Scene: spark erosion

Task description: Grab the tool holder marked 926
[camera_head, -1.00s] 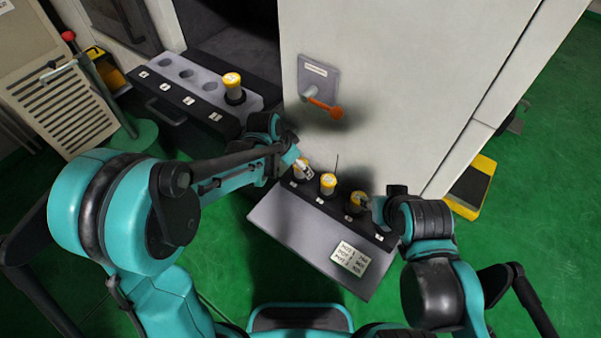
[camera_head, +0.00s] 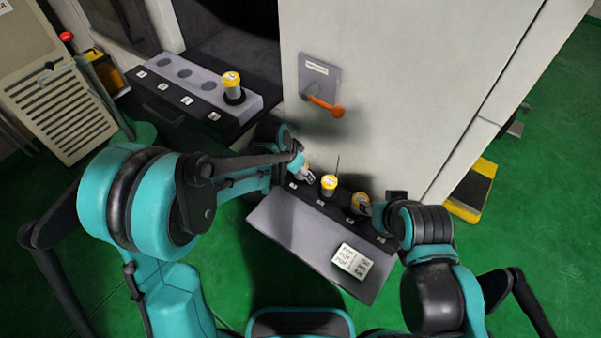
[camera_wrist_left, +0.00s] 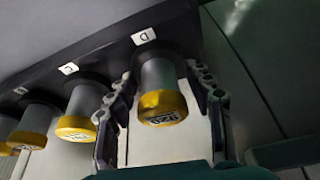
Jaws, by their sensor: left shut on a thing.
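A row of grey tool holders with yellow caps stands in the near rack (camera_head: 310,235). My left gripper (camera_head: 306,173) is at the leftmost of these, largely hiding it. In the left wrist view, my left gripper (camera_wrist_left: 162,125) has one finger on each side of a holder (camera_wrist_left: 160,90) and is shut on it. This holder stands at the slot labelled D; the number on its cap is too blurred to read surely. The middle holder (camera_head: 329,184) stands free. My right gripper (camera_head: 376,212) is beside the right holder (camera_head: 360,203); its fingers are not clear.
A second rack (camera_head: 185,92) at the back left holds one yellow-capped holder (camera_head: 232,86) and several empty slots. A white machine door (camera_head: 400,80) with an orange handle (camera_head: 326,106) stands close behind the near rack. A note (camera_head: 352,261) lies on the near rack's front.

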